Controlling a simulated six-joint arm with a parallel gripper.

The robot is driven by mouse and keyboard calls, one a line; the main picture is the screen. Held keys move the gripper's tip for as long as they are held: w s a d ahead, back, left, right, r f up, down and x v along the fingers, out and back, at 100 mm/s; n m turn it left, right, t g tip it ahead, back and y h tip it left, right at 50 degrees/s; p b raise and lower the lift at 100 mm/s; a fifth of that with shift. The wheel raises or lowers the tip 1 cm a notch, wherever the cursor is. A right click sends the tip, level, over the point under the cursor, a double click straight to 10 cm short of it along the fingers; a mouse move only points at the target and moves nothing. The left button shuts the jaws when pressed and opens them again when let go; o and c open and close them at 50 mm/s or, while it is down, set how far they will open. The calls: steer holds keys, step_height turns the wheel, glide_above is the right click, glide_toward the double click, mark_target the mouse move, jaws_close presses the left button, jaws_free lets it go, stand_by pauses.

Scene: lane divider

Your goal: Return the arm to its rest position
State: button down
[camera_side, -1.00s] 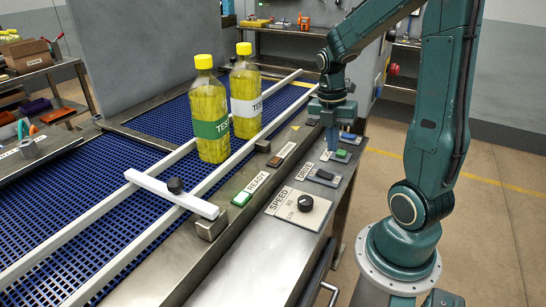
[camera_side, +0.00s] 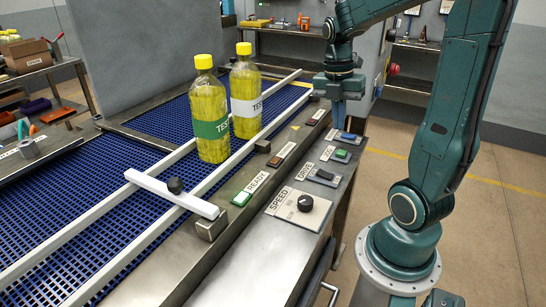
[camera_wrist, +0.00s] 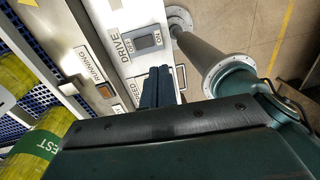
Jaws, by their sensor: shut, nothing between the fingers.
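My gripper (camera_side: 340,113) is shut and empty. In the side view it hangs above the far end of the control panel (camera_side: 262,252), near the blue and green buttons, with a gap below the fingertips. In the wrist view the closed fingers (camera_wrist: 158,86) point toward the panel near the DRIVE switch (camera_wrist: 146,40), which also shows in the side view (camera_side: 325,174). My arm is bent and raised above its round base at the right.
Two yellow bottles, one with a green label (camera_side: 211,130) and one with a white label (camera_side: 246,100), stand on the blue conveyor (camera_side: 60,220) between white rails. A white bar (camera_side: 172,195) crosses the lane. The floor at the right is clear.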

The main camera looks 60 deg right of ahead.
steer(key=shift+a, duration=0.1)
steer(key=s+a+r+m+t, duration=0.1)
steer(key=a+r+m+t, duration=0.1)
steer(key=a+m, duration=0.7)
steer(key=s+a+r+m+t, duration=0.2)
steer(key=a+m+t, duration=0.3)
steer(key=a+m, duration=0.3)
steer(key=shift+a+r+m, duration=0.35)
steer(key=shift+r+m, duration=0.15)
steer(key=shift+r, duration=0.2)
